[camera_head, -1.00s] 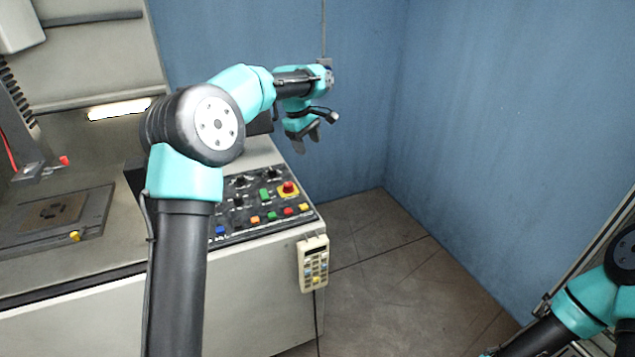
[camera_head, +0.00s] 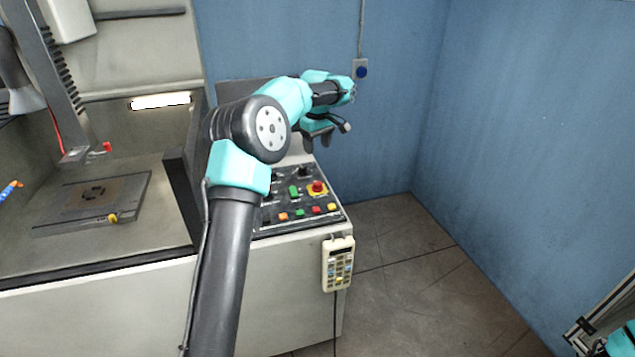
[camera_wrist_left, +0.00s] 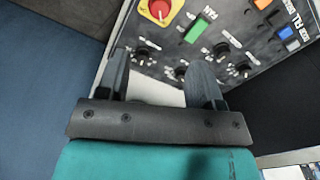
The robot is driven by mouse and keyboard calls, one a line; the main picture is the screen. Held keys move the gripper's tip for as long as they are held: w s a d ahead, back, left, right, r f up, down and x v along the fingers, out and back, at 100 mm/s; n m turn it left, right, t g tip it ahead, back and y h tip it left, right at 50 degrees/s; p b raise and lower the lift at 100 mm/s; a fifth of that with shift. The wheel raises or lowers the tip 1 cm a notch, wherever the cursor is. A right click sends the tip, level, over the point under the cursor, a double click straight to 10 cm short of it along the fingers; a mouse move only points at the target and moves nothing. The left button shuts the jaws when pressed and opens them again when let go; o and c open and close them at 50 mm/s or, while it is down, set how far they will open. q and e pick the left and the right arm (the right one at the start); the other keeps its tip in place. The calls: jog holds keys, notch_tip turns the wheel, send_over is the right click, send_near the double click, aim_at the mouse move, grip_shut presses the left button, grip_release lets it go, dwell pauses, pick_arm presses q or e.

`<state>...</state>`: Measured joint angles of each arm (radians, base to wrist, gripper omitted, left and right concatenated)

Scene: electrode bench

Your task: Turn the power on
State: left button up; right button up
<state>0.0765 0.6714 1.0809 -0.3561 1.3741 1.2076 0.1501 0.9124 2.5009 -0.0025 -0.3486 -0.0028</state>
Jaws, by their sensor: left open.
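A dark control panel (camera_head: 300,200) tops the sloped right end of the machine. It carries a red mushroom button on a yellow base (camera_head: 317,187), a green switch (camera_head: 294,191), black knobs and a row of coloured buttons. My left forearm covers its left part. My left gripper (camera_head: 318,139) is open and empty above the panel's back edge, pointing down. In the left wrist view its fingers (camera_wrist_left: 160,70) stand apart near the black knobs (camera_wrist_left: 182,70); the red button (camera_wrist_left: 160,9) and green switch (camera_wrist_left: 195,29) lie beyond. My right gripper is out of view.
A grey wall box with a blue part (camera_head: 361,70) is on the blue wall behind my left wrist. A cream keypad pendant (camera_head: 338,263) hangs from the cabinet's front. The machine's work bay with a flat plate (camera_head: 135,195) lies left. Open floor (camera_head: 420,270) is at right.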

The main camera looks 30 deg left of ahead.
aim_at(317, 183)
pick_arm(q)
notch_tip(317, 183, down, 14)
jog(key=shift+f, duration=0.2)
dwell(0.4)
jog(key=c, duration=0.9)
